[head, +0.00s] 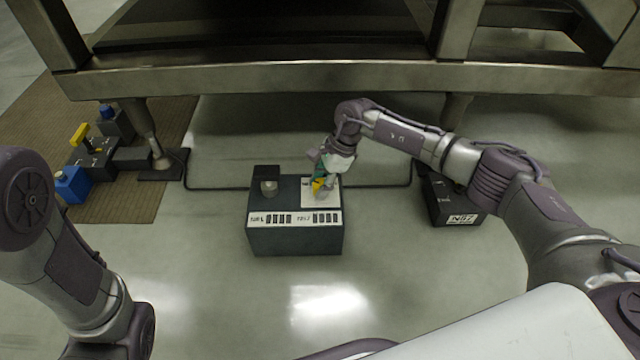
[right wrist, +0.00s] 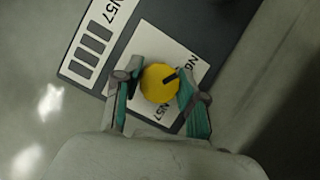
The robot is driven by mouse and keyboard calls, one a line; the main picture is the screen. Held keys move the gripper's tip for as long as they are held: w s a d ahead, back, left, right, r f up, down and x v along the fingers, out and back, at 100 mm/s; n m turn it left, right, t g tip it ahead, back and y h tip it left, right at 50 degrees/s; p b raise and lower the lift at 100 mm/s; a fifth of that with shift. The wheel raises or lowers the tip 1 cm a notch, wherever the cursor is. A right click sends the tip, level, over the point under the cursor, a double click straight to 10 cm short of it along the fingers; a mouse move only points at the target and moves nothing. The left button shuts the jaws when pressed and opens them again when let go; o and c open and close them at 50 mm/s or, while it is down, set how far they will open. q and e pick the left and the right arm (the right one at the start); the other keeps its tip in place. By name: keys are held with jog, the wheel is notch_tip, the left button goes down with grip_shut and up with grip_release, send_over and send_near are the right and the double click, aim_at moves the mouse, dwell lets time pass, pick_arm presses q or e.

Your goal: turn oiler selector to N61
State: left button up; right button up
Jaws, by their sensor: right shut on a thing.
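The oiler selector is a round yellow knob (right wrist: 160,84) with a black pointer mark, on a white label plate (right wrist: 150,40) on top of a dark box (head: 296,242). In the right wrist view the mark points up and right, toward a partly cut-off label starting "N6"; "N57" is printed below the knob. My right gripper (right wrist: 158,92) has its green fingers on both sides of the knob and is shut on it. In the head view the right gripper (head: 322,180) reaches down onto the box's right part and mostly hides the knob. My left gripper is out of view.
A dark box marked N57 (head: 460,219) sits at right. A blue box (head: 73,185) and yellow handle (head: 80,134) are at left on a brown mat (head: 135,207). A metal frame (head: 300,80) spans above; floor in front is clear.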

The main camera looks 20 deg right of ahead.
jog(key=o, duration=1.1)
jog(key=shift+o, duration=0.2)
jog(key=v, duration=1.2)
jog(key=shift+a, duration=0.1)
